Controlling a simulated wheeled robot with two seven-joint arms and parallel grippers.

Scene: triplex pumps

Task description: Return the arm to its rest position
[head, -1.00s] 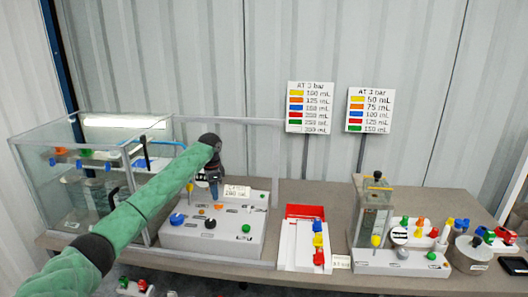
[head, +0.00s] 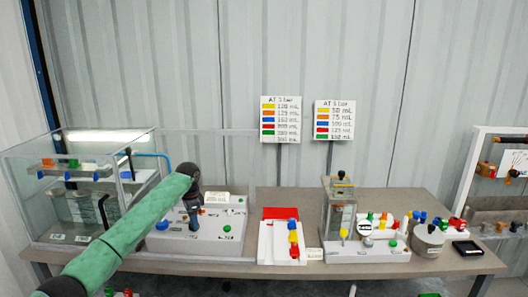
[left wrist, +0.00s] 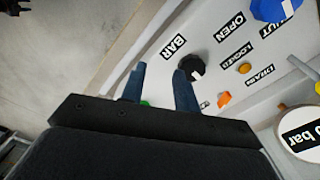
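My left arm is green and comes in from the lower left in the head view. My left gripper (head: 195,218) is dark and points down over the grey control panel (head: 222,243) on the table. In the left wrist view its two blue fingers (left wrist: 160,80) stand apart with no object gripped between them. A black knob (left wrist: 192,67) on the panel shows by the right fingertip; whether they touch I cannot tell. A bit of something green shows low between the fingers. My right gripper is in neither view.
A glass tank (head: 75,190) stands at the left, beside the arm. Right of the panel are a red and white tray (head: 280,213), a clear-chambered device (head: 341,215) and a round grey pot (head: 428,240). Two signs (head: 282,119) stand behind. Bare tabletop (head: 305,205) shows between devices.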

